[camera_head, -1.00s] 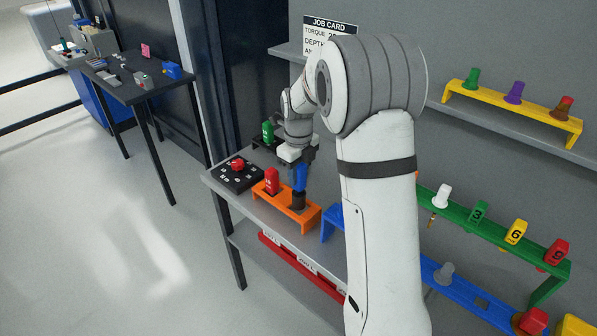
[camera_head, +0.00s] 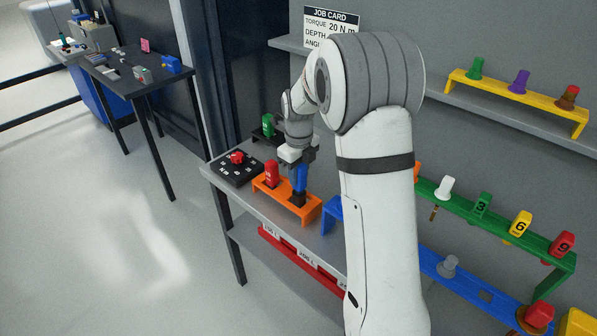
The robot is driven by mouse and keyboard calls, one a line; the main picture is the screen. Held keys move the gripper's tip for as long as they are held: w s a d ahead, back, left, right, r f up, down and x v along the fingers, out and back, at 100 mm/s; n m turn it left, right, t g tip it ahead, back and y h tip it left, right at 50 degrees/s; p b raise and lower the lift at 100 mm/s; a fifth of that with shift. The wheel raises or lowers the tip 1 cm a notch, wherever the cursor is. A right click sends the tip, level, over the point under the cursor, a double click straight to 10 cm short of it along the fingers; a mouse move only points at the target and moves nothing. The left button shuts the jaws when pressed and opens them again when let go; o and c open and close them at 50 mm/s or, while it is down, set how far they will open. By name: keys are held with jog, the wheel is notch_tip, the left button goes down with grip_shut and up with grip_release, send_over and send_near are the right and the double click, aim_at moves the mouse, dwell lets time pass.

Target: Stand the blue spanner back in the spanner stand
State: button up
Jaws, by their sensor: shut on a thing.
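My gripper (camera_head: 297,157) is shut on the blue spanner (camera_head: 301,177) and points down over the orange stand (camera_head: 310,213) on the bench. The blue spanner is upright, with its dark lower part (camera_head: 297,199) at the right half of the orange stand. I cannot tell how far it sits in the stand's hole. A red spanner (camera_head: 271,174) stands upright in the left half of the same stand, apart from the blue one.
A black box with a red knob (camera_head: 237,158) is left of the stand, and a green piece (camera_head: 268,125) stands behind it. A blue stand (camera_head: 331,215) is close on the right, partly hidden by my arm. A green rack (camera_head: 500,231) runs along the right.

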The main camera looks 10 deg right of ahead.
jog(key=shift+f+b, duration=0.7)
jog(key=shift+f, duration=0.5)
jog(key=o, duration=1.2)
jog(key=shift+r, duration=0.15)
notch_tip(320, 180, up, 9)
jog(key=p, duration=0.6)
